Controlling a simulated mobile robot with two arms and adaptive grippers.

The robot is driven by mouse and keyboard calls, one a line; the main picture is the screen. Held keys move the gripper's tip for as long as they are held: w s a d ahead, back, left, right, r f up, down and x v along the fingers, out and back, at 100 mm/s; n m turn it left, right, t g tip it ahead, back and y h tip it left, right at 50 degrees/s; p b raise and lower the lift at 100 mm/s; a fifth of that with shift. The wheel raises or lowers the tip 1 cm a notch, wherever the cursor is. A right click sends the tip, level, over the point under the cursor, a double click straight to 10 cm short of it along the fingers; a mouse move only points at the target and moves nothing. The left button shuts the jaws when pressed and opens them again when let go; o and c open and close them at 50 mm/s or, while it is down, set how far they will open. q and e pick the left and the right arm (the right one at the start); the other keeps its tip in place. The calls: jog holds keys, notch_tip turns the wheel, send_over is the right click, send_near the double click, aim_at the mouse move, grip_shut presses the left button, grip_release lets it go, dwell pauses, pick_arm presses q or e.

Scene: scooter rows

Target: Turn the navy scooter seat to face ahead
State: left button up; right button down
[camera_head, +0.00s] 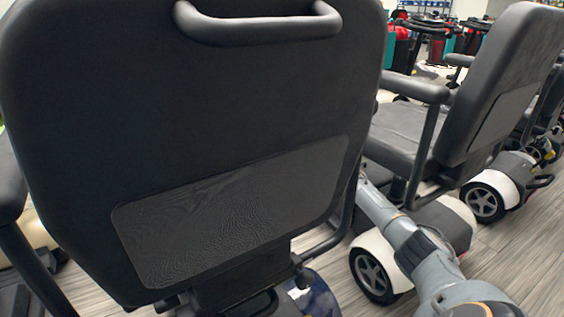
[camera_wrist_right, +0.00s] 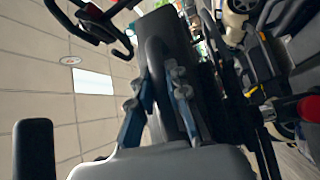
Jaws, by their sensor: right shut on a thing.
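The seat of the navy scooter fills the left and middle of the head view, its dark backrest (camera_head: 240,100) towards me. It has a grey handle (camera_head: 255,27) on top and a mesh pocket (camera_head: 235,215) low down. A small piece of glossy navy body (camera_head: 318,297) shows under it. My right arm reaches in from the lower right, and its gripper is hidden behind the backrest's right edge. In the right wrist view my right gripper (camera_wrist_right: 160,82) is shut on a dark bar that looks like the seat's armrest (camera_wrist_right: 165,45). My left gripper is in neither view.
A white scooter (camera_head: 376,245) with a dark seat (camera_head: 500,90) stands close on the right, beside my right arm. More scooters (camera_head: 480,195) follow behind it. Red and teal scooters (camera_head: 415,45) stand at the back. Bare floor (camera_head: 510,265) shows at the lower right.

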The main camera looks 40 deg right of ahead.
jog(key=shift+w, duration=0.1)
dwell(0.3)
jog(key=c, duration=1.3)
grip_release()
jog(key=v, duration=1.2)
jog(key=shift+f, duration=0.15)
